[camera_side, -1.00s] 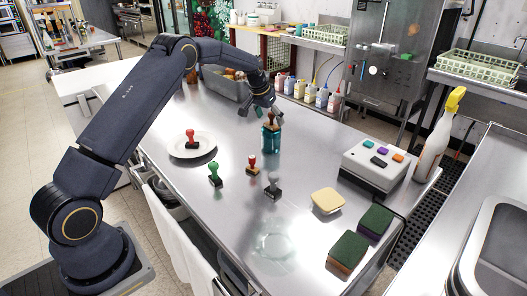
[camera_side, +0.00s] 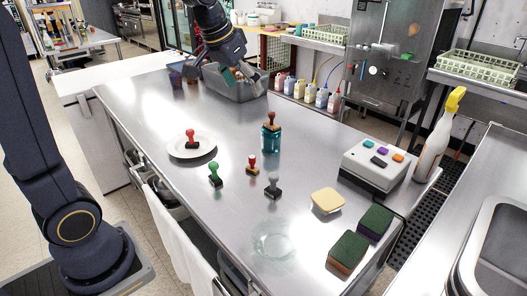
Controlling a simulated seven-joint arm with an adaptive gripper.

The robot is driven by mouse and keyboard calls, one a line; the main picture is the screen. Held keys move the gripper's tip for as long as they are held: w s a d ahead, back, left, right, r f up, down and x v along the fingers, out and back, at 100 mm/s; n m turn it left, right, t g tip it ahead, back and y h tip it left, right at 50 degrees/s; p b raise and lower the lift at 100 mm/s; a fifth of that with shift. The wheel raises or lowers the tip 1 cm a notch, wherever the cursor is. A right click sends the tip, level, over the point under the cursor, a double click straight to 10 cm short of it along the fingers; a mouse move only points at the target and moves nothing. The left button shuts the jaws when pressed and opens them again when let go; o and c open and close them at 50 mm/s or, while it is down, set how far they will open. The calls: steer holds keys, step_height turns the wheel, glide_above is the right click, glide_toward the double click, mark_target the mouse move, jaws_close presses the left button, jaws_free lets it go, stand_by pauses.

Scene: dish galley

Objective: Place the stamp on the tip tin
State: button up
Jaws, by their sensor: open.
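A stamp with a brown wooden handle (camera_side: 271,119) stands upright on top of the teal tin (camera_side: 271,140), near the middle of the steel table. My gripper (camera_side: 243,80) is open and empty, raised over the grey bin at the back, well apart from the tin and stamp. Other stamps stand nearby: a red one (camera_side: 191,138) on a white plate (camera_side: 180,151), a green one (camera_side: 215,174), a smaller red one (camera_side: 253,165) and a grey one (camera_side: 273,186).
The grey bin (camera_side: 250,94) stands at the table's back. The table's left-back area is clear.

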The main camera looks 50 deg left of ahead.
steer(key=s+d+f, duration=0.2)
steer(key=s+d, duration=0.1)
steer(key=s, duration=0.7)
steer(key=s+d+f+m, duration=0.1)
steer(key=s+d+f, duration=0.1)
steer(key=s, duration=0.8)
steer(key=shift+s+d+f+t, duration=0.2)
steer(key=shift+d+f+t, duration=0.1)
steer(key=shift+d, duration=0.3)
